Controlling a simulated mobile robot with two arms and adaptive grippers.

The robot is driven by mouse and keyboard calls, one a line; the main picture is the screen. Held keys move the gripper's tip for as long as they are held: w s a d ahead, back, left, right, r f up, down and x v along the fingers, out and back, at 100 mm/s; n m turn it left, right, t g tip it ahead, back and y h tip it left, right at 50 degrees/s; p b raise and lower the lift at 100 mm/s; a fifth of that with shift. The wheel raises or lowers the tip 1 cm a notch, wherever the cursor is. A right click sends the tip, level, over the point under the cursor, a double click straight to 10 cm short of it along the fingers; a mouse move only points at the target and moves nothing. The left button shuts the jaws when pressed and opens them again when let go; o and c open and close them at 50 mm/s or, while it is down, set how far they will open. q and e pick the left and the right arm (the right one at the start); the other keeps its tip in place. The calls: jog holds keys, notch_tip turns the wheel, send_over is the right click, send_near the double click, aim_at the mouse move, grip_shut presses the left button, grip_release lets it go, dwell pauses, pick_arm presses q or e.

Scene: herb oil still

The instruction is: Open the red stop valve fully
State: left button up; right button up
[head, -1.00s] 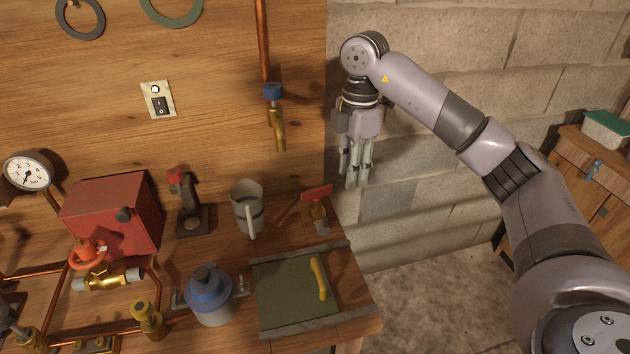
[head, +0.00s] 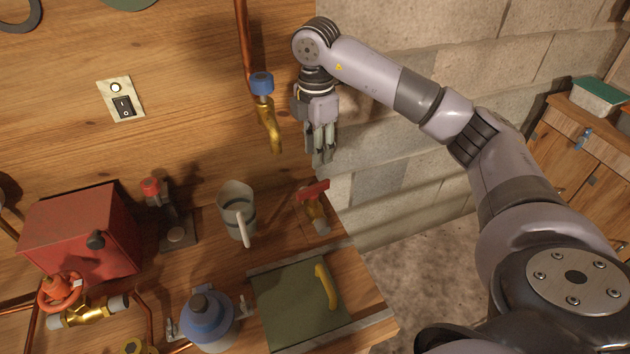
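A red handwheel (head: 60,292) sits on a brass valve body (head: 90,312) in the copper pipe at the lower left of the head view. A second red-handled fitting, a brass valve with a flat red handle (head: 313,191), stands at the bench's right back edge. My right gripper (head: 323,158) hangs with its fingers pointing down, above and behind this red-handled valve in the picture, apart from it. It holds nothing that I can see, and the gap between its fingers is unclear. My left gripper is not in view.
A brass spout with a blue cap (head: 266,115) hangs left of my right gripper. A grey jug (head: 236,212), a red box (head: 82,235), a blue-topped vessel (head: 207,318) and a green panel with a yellow handle (head: 298,302) crowd the bench. A block wall is behind.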

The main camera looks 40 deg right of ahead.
aim_at(315, 186)
notch_tip(315, 186, down, 10)
jog(key=shift+w+r+p, duration=0.1)
jog(key=shift+r+p, duration=0.15)
jog(key=shift+p, duration=0.45)
jog(key=shift+f, duration=0.45)
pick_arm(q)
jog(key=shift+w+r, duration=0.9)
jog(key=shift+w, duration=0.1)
pick_arm(e)
grip_shut()
